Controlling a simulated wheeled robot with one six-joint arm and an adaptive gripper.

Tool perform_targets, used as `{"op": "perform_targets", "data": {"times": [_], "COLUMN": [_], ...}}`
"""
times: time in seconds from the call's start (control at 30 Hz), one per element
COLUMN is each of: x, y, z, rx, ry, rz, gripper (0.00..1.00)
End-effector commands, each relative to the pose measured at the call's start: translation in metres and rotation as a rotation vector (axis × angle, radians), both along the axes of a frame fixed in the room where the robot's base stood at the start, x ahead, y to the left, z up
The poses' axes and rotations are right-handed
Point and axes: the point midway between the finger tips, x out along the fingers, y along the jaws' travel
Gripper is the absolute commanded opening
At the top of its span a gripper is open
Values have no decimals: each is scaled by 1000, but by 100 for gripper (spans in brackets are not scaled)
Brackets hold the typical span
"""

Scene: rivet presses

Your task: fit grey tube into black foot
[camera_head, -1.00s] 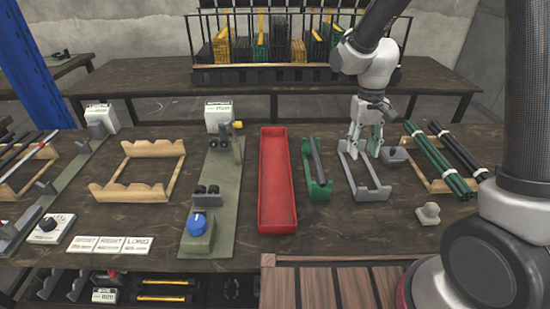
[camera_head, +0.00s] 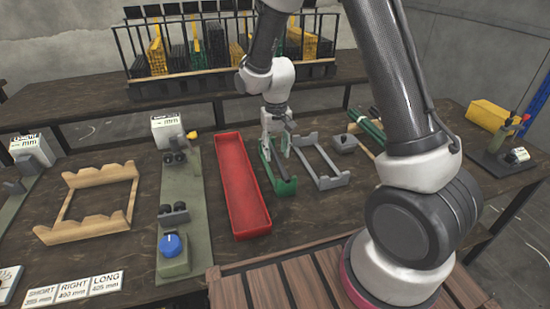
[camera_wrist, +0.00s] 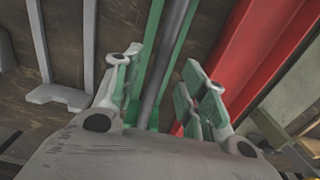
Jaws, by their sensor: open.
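The grey tube (camera_wrist: 168,62) lies lengthwise in the green cradle (camera_head: 284,188) on the table. In the wrist view it runs between the two fingers of my gripper (camera_wrist: 158,92), which are apart on either side of it. In the head view my gripper (camera_head: 276,150) is low over the green cradle and hides much of the tube. A small dark grey block (camera_head: 345,142) stands behind the empty grey cradle (camera_head: 334,183); I cannot tell whether it is the black foot.
A long red tray (camera_head: 243,190) stands just left of the green cradle. A green press fixture (camera_head: 196,235) with a blue knob is farther left, then a wooden rack (camera_head: 82,230). Dark green tubes (camera_head: 370,128) lie to the right, partly behind my arm.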

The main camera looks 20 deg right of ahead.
Motion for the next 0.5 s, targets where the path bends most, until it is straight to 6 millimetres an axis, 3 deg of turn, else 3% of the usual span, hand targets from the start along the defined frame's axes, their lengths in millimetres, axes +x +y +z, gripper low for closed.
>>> {"op": "perform_targets", "data": {"times": [0.13, 0.37, 0.5], "x": [0, 0, 0], "y": [0, 0, 0], "z": [-16, -17, -17], "rx": [0, 1, 1], "ry": [1, 0, 0], "rz": [0, 1, 1], "gripper": [42, 42, 18]}}
